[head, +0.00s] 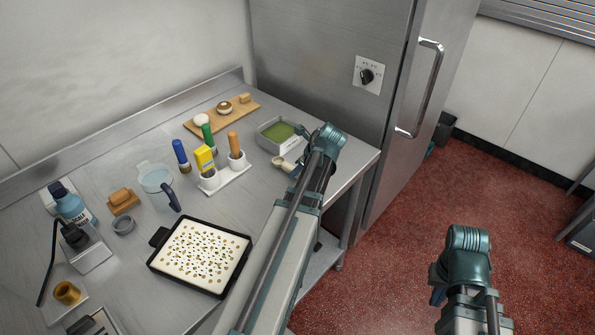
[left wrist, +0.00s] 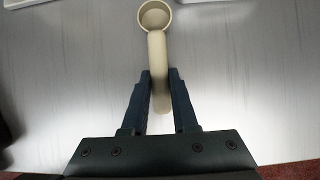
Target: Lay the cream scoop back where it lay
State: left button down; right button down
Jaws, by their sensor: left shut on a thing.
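The cream scoop (head: 285,164) is near the right end of the steel table in the head view, just in front of the green-filled pan. My left gripper (head: 300,168) is shut on its handle. In the left wrist view the scoop (left wrist: 155,16) points away from me with its round bowl opening up, and its handle lies between the two fingers of the left gripper (left wrist: 158,78). I cannot tell whether the scoop touches the table. My right gripper (head: 440,292) is over the red floor at the lower right; its fingers do not show clearly.
The grey pan (head: 262,139) stands just behind the scoop. A white holder (head: 226,182) with coloured-handled items is to its left. A dark baking tray (head: 152,262) with a speckled sheet lies in front. The table's right edge is close to my left arm.

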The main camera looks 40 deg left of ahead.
pick_arm(q)
jog(key=shift+f, duration=0.3)
jog(key=c, duration=0.7)
grip_release()
jog(key=shift+r+p, duration=0.3)
jog(key=shift+r, duration=0.2)
jog(key=p+v, duration=1)
jog(key=v, duration=0.2)
jog(key=shift+r+p, duration=0.2)
jog(key=shift+p, duration=0.1)
